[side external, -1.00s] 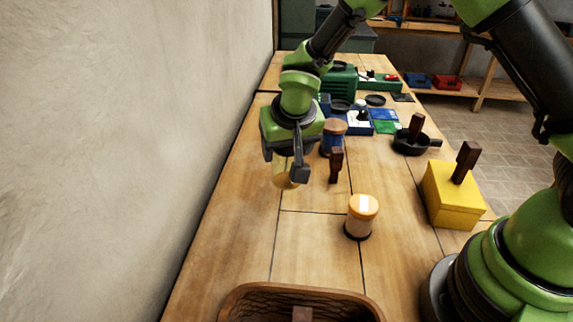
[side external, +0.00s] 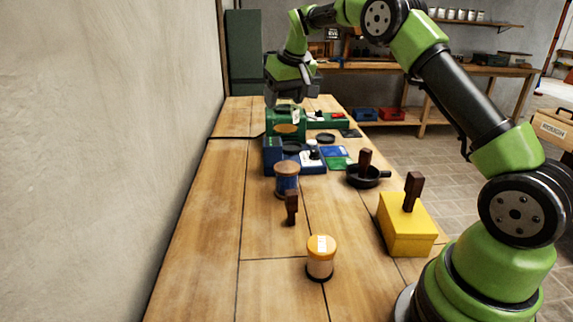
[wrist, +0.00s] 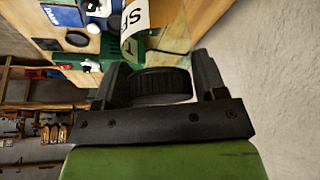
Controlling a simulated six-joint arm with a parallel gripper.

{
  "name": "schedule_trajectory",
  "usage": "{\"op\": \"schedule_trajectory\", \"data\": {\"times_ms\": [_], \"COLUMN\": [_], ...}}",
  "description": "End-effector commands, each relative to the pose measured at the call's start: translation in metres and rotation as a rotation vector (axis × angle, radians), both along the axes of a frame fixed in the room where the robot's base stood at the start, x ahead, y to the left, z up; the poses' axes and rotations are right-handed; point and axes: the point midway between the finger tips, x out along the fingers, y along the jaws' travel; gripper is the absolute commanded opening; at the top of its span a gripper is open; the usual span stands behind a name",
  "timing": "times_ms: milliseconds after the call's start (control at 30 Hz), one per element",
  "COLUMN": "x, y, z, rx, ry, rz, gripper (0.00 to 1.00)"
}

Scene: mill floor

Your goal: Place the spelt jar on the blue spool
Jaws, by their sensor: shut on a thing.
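My gripper (side external: 292,92) is raised over the far part of the bench, in front of a green machine. In the wrist view its jaws (wrist: 160,80) are shut on the dark lid of a clear jar (wrist: 135,28), whose white label shows "SP"; the rest is cut off. In the side view the jar (side external: 287,129) hangs below the gripper, with tan contents low inside. The blue spool (side external: 286,182), blue thread between wooden ends, stands upright on the bench, nearer the camera than the jar. Its top is bare, and the jar is apart from it.
A dark wooden block (side external: 291,208) stands just in front of the spool. A blue tray (side external: 300,161) with small items is behind it. A black pan (side external: 366,177), a yellow box (side external: 406,226) and an orange-topped jar (side external: 320,259) stand to the right and front. The bench's left side is clear.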

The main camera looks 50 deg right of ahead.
Motion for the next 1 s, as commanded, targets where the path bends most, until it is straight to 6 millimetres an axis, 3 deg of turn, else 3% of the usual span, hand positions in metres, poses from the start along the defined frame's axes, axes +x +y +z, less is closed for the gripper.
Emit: {"op": "schedule_trajectory", "data": {"times_ms": [300,600,1000], "x": [-0.001,0.000,0.000], "y": [-0.003,-0.003,-0.003], "z": [-0.051,-0.089,-0.098], "rx": [0.000,-0.001,-0.002], "ry": [0.005,0.004,-0.001], "rz": [0.009,0.010,0.009], "gripper": [0.32,0.32,0.32]}}
